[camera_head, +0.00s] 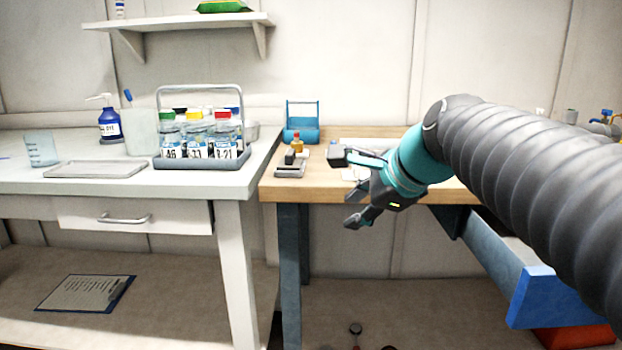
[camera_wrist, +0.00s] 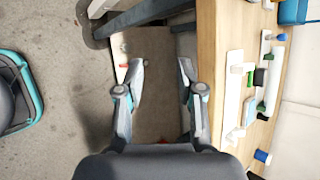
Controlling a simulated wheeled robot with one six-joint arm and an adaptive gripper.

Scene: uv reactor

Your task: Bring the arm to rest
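My gripper (camera_head: 354,190) is held out in front of the wooden workbench (camera_head: 325,186), near its front edge, at the end of my arm. In the wrist view my gripper (camera_wrist: 161,75) shows both fingers spread apart, with nothing between them. Beyond the fingers lie the floor and a brown board-like surface (camera_wrist: 150,105) beside the bench edge. My arm reaches in from the right and hides part of the bench top.
A white table (camera_head: 110,177) on the left holds a bottle carrier (camera_head: 207,162), a tray (camera_head: 96,169) and a beaker (camera_head: 40,148). The bench carries a blue stand (camera_head: 301,135) and small tools. A blue open drawer (camera_head: 490,255) juts out below right. A clipboard (camera_head: 87,292) lies low on the left.

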